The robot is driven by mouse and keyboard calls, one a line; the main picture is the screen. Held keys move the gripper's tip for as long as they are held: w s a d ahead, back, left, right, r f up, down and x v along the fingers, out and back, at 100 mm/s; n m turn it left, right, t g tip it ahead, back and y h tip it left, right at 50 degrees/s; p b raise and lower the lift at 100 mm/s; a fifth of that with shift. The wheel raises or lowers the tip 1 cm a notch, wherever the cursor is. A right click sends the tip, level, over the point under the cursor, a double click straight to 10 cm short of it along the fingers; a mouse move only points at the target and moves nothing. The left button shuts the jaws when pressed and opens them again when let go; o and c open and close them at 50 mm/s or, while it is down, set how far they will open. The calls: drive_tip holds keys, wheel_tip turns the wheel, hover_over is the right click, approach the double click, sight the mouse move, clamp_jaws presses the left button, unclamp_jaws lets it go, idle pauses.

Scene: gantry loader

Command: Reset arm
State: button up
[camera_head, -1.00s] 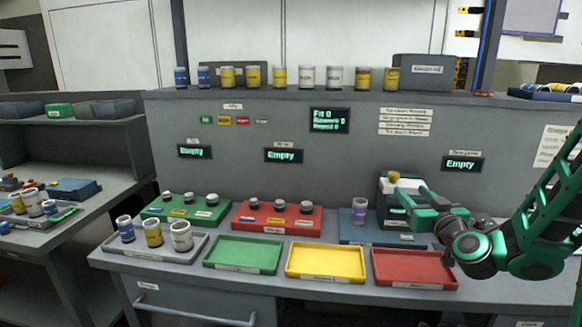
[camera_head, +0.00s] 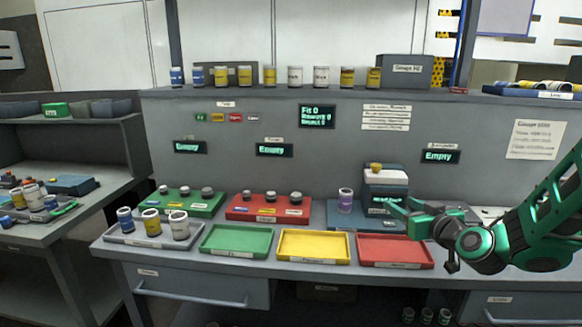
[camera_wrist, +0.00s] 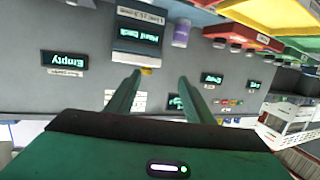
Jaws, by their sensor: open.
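My gripper (camera_head: 398,211) is open and empty at the right of the bench, with its green fingers pointing left above the bench top. It also shows in the wrist view (camera_wrist: 160,80), with a clear gap between the two fingers. The device appears upside down in the wrist view (camera_wrist: 138,32).
A purple-labelled container (camera_head: 345,201) stands left of the device. Green (camera_head: 236,252), yellow (camera_head: 314,260) and red (camera_head: 396,263) empty trays line the front edge. A grey tray (camera_head: 118,236) holds three containers. Several containers stand on the upper ledge (camera_head: 325,90).

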drive_tip(key=s+d+f+m+g+h, duration=0.1)
drive_tip(key=s+d+f+g, duration=0.35)
drive_tip(key=s, duration=0.45)
drive_tip(key=s+d+f+m+g+h, duration=0.1)
drive_tip(key=s+d+f+g, duration=0.3)
drive_tip(key=s, duration=0.5)
drive_tip(key=s+d+r+m+g, duration=0.2)
drive_tip(key=s+m+g, duration=0.4)
drive_tip(key=s, duration=1.5)
drive_tip(key=shift+d+m+g+h, duration=0.15)
drive_tip(key=shift+m+g+h, duration=0.2)
drive_tip(key=shift+g, duration=0.4)
drive_tip(key=shift+w+f, duration=0.25)
drive_tip(key=shift+w, duration=0.4)
